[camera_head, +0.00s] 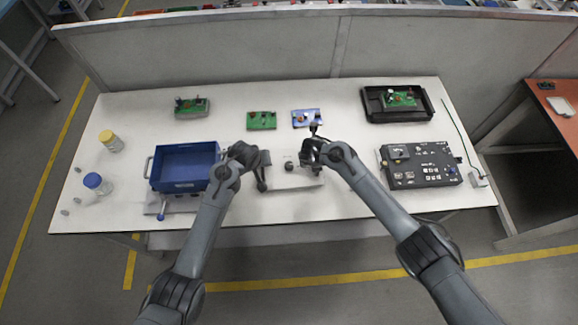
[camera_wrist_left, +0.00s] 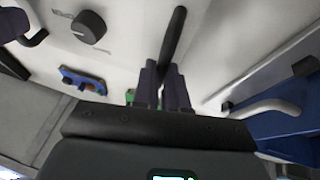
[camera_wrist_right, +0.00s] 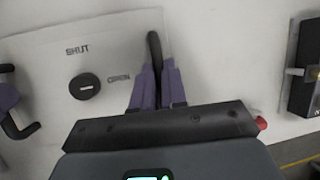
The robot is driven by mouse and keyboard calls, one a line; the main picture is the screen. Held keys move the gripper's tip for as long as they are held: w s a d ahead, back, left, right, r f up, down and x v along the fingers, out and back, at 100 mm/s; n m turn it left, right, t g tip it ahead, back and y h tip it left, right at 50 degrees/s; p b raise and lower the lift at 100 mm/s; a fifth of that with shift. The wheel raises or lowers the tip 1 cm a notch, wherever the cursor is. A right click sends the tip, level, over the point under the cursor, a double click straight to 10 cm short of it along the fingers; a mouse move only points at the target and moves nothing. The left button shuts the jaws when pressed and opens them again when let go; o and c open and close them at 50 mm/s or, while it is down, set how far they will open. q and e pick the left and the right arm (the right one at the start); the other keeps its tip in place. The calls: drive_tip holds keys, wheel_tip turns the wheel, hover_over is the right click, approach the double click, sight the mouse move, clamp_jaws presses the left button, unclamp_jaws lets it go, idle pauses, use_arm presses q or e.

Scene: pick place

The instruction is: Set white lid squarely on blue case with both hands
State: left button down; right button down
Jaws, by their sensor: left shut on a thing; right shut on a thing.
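The white lid (camera_head: 290,178) has a black round knob and a black handle at each side. It lies level to the right of the blue case; I cannot tell whether it touches the table. The knob, marked SHUT and OPEN, shows in the right wrist view (camera_wrist_right: 85,86). My left gripper (camera_head: 263,183) is shut on the lid's left handle (camera_wrist_left: 173,38). My right gripper (camera_head: 314,168) is shut on its right handle (camera_wrist_right: 154,48). The blue case (camera_head: 185,183) is open-topped with side handles and stands on a grey base. Its right edge is partly behind my left arm.
A black panel box (camera_head: 425,178) stands to the right of the lid. Green boards (camera_head: 262,120) and a blue board (camera_head: 306,118) lie behind it. A black tray (camera_head: 372,108) is at back right. Two jars (camera_head: 97,184) stand left of the case.

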use_arm(q)
drive_tip(key=shift+r, duration=0.15)
use_arm(e)
drive_tip(key=shift+r, duration=0.15)
